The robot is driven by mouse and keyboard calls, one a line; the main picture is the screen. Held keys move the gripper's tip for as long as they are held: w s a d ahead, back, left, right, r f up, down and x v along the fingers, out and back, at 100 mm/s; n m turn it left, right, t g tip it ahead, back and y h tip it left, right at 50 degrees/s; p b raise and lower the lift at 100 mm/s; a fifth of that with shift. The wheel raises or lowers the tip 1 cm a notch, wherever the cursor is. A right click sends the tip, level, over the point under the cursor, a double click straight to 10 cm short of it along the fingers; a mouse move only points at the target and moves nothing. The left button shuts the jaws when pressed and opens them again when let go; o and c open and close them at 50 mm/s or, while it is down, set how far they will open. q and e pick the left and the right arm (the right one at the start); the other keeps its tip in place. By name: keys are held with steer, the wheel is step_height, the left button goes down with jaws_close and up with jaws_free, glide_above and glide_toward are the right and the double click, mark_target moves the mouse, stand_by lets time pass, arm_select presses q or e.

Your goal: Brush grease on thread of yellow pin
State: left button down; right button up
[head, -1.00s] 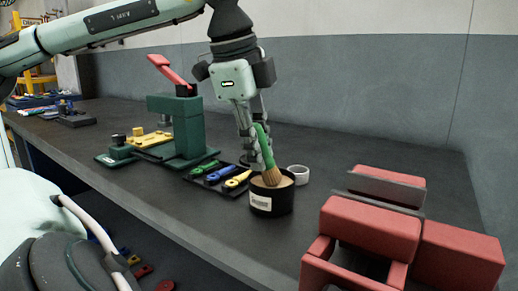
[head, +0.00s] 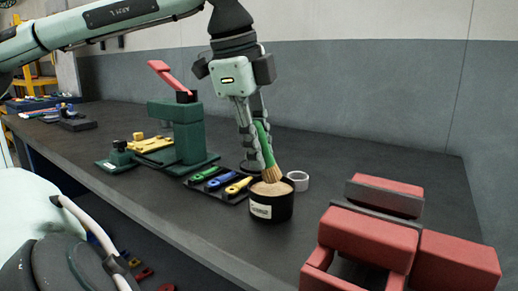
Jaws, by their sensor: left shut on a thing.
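My left gripper (head: 252,166) is shut on the green handle of a brush (head: 263,143). The brush is tilted, with its tan bristles (head: 271,175) pointing down at the tan grease in a black pot (head: 271,208) with a white label. The bristle tips are at or just above the grease; I cannot tell whether they touch. The pin's thread is too small to make out. My right gripper is not in view.
A black tray (head: 229,198) with green, blue and yellow tools lies left of the pot. A white tape roll (head: 298,181) is behind it. A red vise (head: 367,240) stands at the right.

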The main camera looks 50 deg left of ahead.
mark_target(259, 123)
arm_select(q)
steer(key=shift+r+p, duration=1.55)
steer(key=shift+r, duration=1.05)
